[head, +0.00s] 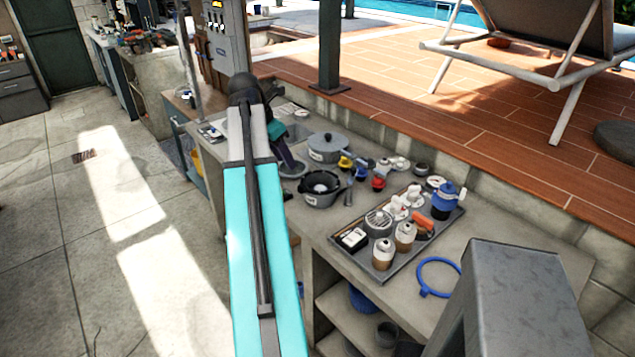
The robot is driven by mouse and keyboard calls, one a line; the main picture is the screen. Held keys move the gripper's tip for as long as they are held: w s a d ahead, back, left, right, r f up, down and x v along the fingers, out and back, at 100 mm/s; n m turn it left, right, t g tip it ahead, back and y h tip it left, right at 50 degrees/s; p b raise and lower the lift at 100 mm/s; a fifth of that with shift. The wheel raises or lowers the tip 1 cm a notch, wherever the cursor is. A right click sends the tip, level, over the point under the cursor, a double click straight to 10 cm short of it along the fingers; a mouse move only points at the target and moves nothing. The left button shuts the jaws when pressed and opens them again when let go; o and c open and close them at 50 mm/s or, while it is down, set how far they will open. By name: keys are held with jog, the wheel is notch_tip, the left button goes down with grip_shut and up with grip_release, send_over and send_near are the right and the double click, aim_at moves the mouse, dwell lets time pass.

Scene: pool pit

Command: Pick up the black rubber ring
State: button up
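I cannot pick out the black rubber ring for certain. A small dark round piece (421,169) lies on the counter behind the tray, too small to identify, and a dark-rimmed round piece (435,182) lies close by it. My turquoise arm rises through the middle of the view and bends down over the counter's far left part. The dark end of my arm, with my gripper (291,168), is small and partly hidden behind the upper arm link, left of the pots. Its fingers cannot be made out, nor whether it holds anything.
The grey tray (357,262) holds several jars, fittings and a blue-topped piece (446,201). A blue ring (438,277) lies on bare counter at right. A low wall backs the counter.

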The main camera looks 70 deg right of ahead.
jog(key=p, duration=0.2)
send_over(301, 186)
jog(key=w+a, duration=0.2)
notch_tip(301, 186, down, 7)
jog(key=shift+s+f, duration=0.1)
jog(key=shift+s+p+x, duration=0.25)
jog(key=shift+p+x, duration=0.4)
jog(key=shift+x, duration=1.85)
jog(key=shift+c, duration=0.2)
grip_shut()
